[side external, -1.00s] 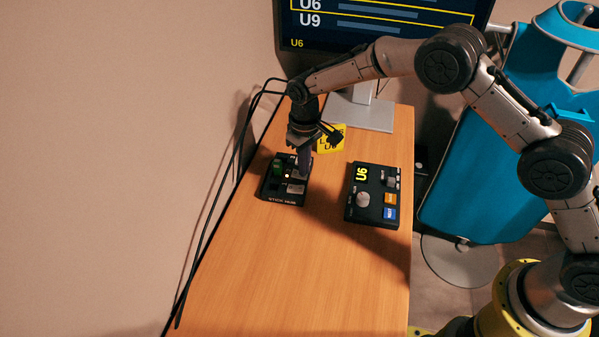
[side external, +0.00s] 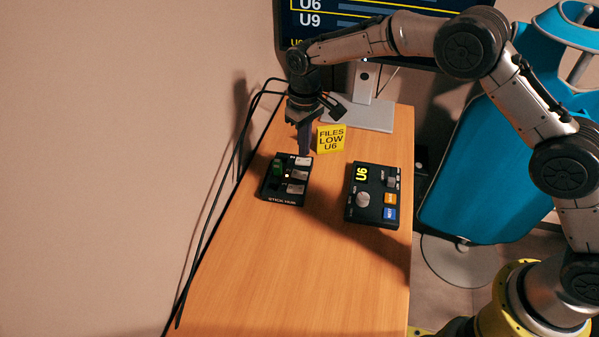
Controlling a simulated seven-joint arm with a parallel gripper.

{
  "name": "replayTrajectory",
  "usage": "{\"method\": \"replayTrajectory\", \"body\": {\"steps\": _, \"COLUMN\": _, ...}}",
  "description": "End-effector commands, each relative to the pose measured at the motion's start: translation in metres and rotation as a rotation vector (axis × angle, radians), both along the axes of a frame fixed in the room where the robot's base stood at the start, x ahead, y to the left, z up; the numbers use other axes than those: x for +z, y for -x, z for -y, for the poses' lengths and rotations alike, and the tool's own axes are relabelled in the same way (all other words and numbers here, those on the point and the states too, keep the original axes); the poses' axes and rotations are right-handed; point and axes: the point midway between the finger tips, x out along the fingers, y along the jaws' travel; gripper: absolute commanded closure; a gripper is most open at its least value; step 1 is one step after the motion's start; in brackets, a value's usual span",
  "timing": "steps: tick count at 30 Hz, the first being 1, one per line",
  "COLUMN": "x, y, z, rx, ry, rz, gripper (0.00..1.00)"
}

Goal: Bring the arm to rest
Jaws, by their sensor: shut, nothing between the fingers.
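My gripper (side external: 304,152) points down with its fingers together and nothing between them. Its tips are just above the back right edge of a small black box (side external: 283,200) on the table. This box has a green part, a small lit light and several pale keys on top. My arm reaches in from the right and arches over the table. From this angle I cannot tell the exact gap between the fingertips and the box.
A second black box (side external: 373,195) with a yellow "U6" display, a knob and coloured buttons is to the right. A monitor (side external: 385,30) stands behind. Cables run along the left edge. The wooden table's (side external: 300,270) front is clear.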

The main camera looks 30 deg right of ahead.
Motion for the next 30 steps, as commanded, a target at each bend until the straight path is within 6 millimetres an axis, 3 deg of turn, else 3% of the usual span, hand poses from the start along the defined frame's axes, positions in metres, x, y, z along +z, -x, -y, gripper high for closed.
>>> {"method": "replayTrajectory", "body": {"steps": 11, "x": 0.0, "y": 0.0, "z": 0.001, "rx": -0.002, "ry": 0.0, "rz": 0.0, "gripper": 1.0}}
{"method": "replayTrajectory", "body": {"steps": 14, "x": 0.015, "y": -0.005, "z": 0.007, "rx": -0.015, "ry": -0.008, "rz": 0.026, "gripper": 1.0}}
{"method": "replayTrajectory", "body": {"steps": 17, "x": 0.055, "y": -0.013, "z": 0.017, "rx": -0.035, "ry": -0.028, "rz": 0.09, "gripper": 1.0}}
{"method": "replayTrajectory", "body": {"steps": 20, "x": 0.108, "y": -0.006, "z": 0.036, "rx": -0.064, "ry": -0.047, "rz": 0.159, "gripper": 1.0}}
{"method": "replayTrajectory", "body": {"steps": 24, "x": 0.173, "y": 0.022, "z": 0.065, "rx": -0.105, "ry": -0.066, "rz": 0.241, "gripper": 1.0}}
{"method": "replayTrajectory", "body": {"steps": 30, "x": 0.239, "y": 0.082, "z": 0.105, "rx": -0.155, "ry": -0.082, "rz": 0.34, "gripper": 1.0}}
